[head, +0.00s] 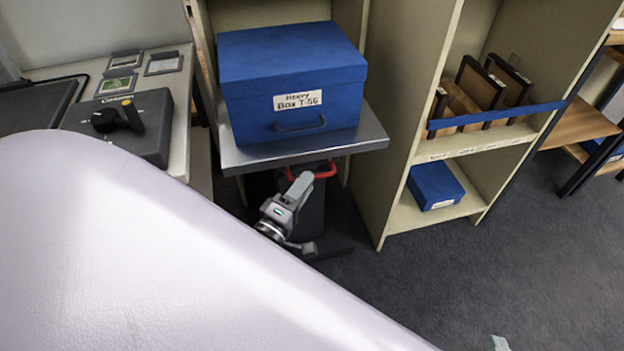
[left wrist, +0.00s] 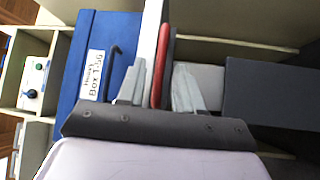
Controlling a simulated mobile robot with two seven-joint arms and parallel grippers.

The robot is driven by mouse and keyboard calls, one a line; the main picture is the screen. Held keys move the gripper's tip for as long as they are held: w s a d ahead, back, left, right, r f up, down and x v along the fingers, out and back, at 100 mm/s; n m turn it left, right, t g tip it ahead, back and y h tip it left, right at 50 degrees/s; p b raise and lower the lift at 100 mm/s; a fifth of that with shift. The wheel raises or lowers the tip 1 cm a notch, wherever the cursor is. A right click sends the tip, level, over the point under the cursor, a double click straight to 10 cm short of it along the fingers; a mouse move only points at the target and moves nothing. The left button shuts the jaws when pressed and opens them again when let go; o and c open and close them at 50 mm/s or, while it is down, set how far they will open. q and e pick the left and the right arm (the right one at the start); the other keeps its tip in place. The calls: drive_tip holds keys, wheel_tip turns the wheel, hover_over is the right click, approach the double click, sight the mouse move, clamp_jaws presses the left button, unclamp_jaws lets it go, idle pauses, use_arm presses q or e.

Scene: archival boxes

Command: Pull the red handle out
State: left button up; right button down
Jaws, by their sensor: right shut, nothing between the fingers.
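The red handle (head: 324,170) is a bar on the front of a dark unit (head: 314,212) under the metal shelf. My left gripper (head: 303,183) is low in front of it and partly covers it in the head view. In the left wrist view the red handle (left wrist: 161,66) runs between the two grey fingers of my left gripper (left wrist: 158,80). The fingers are apart, with a clear gap on the right side of the handle. What looks like the tip of my right gripper (head: 500,343) shows at the bottom edge, shut and empty, away from the handle.
A blue labelled box (head: 292,85) stands on the metal shelf (head: 365,132) just above the handle. Beige cabinet walls (head: 400,120) stand to the right, with a small blue box (head: 435,186) low down. Open grey floor (head: 450,270) lies at the right front.

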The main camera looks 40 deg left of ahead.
use_arm(q)
drive_tip(key=shift+w+a+r, duration=0.1)
drive_tip(key=shift+w+r, duration=0.1)
drive_tip(key=shift+w, duration=1.3)
use_arm(e)
drive_tip(key=shift+w+a+f, duration=0.1)
drive_tip(key=shift+a+f, duration=0.05)
drive_tip(key=shift+a, duration=0.15)
use_arm(q)
drive_tip(key=shift+c, duration=0.3)
